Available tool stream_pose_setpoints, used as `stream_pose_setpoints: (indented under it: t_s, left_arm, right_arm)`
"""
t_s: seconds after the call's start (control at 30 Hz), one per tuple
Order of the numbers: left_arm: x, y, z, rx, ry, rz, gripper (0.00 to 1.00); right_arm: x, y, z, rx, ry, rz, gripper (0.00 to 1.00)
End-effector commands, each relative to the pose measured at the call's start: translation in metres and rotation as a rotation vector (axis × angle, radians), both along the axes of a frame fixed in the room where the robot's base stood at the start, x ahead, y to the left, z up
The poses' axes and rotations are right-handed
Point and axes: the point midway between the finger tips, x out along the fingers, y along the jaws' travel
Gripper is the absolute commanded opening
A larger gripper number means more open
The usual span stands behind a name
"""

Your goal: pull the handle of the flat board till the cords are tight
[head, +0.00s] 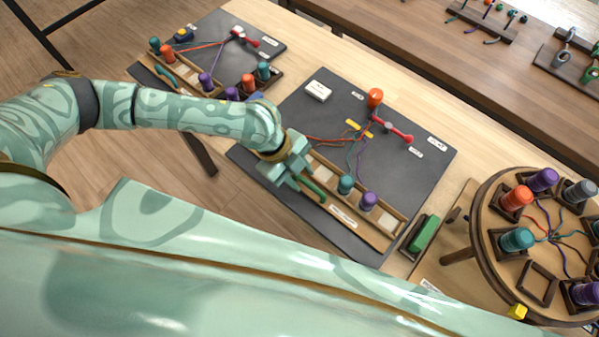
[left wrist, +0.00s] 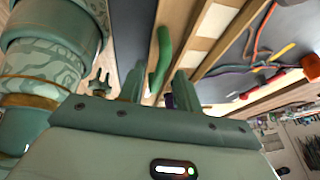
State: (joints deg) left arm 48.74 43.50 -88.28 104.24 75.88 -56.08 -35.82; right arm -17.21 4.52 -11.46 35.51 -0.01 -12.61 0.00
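The flat board (head: 415,170) is a dark grey panel on the bench, with a wooden rail frame along its near side. A green handle (head: 313,190) stands at that rail; it also shows in the left wrist view (left wrist: 160,62). My left gripper (head: 298,178) is at the handle, its two fingers apart with the handle between or just beyond them; contact cannot be told. Red, green and purple cords (head: 358,150) run from the rail to a red post, some slightly bowed. A small pronged green shape in the left wrist view may be my right gripper, too small to judge.
Teal (head: 346,184) and purple (head: 369,201) bobbins stand on the rail. An orange bobbin (head: 375,97) and white block (head: 318,91) are on the board. A second board (head: 215,45) lies behind my left arm. A round braiding stand (head: 490,225) and green block (head: 423,233) are right.

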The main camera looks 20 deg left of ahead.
Motion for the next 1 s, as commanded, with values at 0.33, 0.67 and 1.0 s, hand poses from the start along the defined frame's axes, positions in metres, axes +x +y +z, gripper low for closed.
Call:
stream_pose_setpoints:
  t_s: [0.33,0.67,1.0]
  left_arm:
    - [-0.002,0.001,0.001,0.0,0.001,0.001,0.0]
    - [-0.046,0.017,0.003,0.001,0.005,0.0,0.0]
    - [-0.049,0.017,-0.001,0.0,0.007,-0.001,0.26]
  right_arm:
    - [0.001,0.0,0.003,0.001,-0.002,0.001,0.36]
    - [0.006,0.0,0.034,0.0,-0.014,0.0,0.36]
    - [0.007,0.0,0.032,0.0,-0.015,0.0,0.36]
